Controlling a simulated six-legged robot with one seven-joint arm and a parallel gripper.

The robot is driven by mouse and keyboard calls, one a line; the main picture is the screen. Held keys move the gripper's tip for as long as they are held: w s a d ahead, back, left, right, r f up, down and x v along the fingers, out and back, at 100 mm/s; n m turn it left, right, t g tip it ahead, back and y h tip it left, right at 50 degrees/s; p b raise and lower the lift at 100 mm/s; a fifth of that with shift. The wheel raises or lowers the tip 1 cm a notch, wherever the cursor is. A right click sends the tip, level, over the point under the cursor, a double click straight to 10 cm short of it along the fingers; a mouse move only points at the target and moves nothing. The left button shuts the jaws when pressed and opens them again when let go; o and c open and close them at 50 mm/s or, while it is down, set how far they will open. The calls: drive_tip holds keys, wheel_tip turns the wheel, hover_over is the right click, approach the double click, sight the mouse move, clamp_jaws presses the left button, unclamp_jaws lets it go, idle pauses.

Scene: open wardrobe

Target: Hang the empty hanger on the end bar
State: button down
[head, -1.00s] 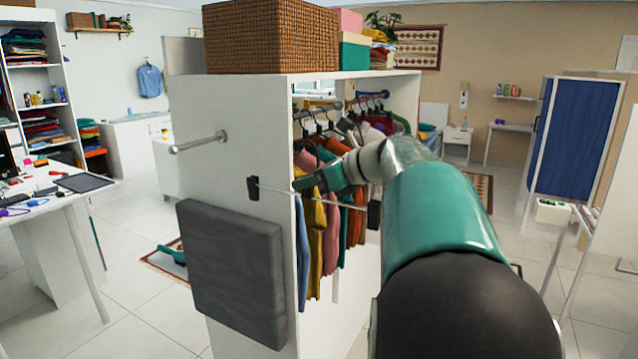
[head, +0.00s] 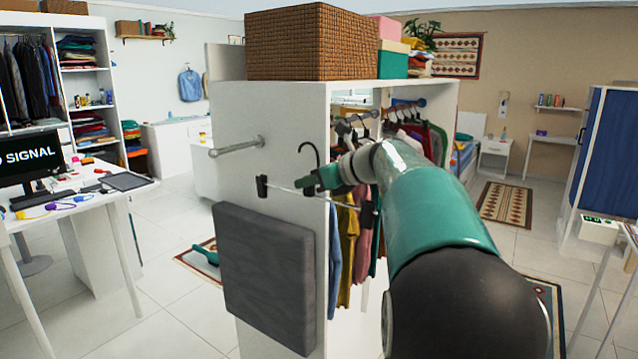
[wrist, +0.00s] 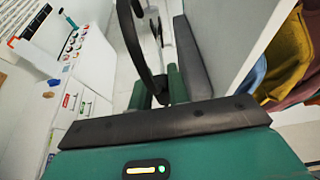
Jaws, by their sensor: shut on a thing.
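The empty hanger (head: 284,189) has a thin pale bar, a black clip at each end and a black hook (head: 309,155). My gripper (head: 314,183) is shut on it near the middle, and the hook stands up above the fingers. The hanger is in front of the wardrobe's end panel, with its left clip below the end bar. The end bar (head: 236,148) is a short metal rod with a rounded tip, sticking out from that panel. The hook is to the right of the bar and apart from it. In the wrist view the dark hook (wrist: 139,45) rises between the green fingers (wrist: 158,92).
A grey padded panel (head: 265,275) is on the wardrobe's end, below the hanger. Clothes (head: 349,245) hang inside the wardrobe to the right. A wicker box (head: 312,43) sits on top. A desk (head: 90,195) stands at the left, with open floor between.

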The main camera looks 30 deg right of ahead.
drive_tip(key=w+a, duration=0.3)
drive_tip(key=w, duration=0.5)
drive_tip(key=w+a, duration=0.4)
drive_tip(key=w, duration=0.5)
idle(0.5)
drive_tip(key=shift+a+r, duration=0.1)
drive_tip(key=shift+a, duration=0.05)
drive_tip(key=w+a, duration=0.3)
drive_tip(key=w, duration=0.4)
idle(0.8)
drive_tip(key=shift+f, duration=0.25)
drive_tip(key=shift+f, duration=1.3)
drive_tip(key=shift+f, duration=0.5)
drive_tip(key=c, duration=1.3)
unclamp_jaws()
drive_tip(key=shift+o, duration=0.2)
drive_tip(key=shift+s, duration=0.1)
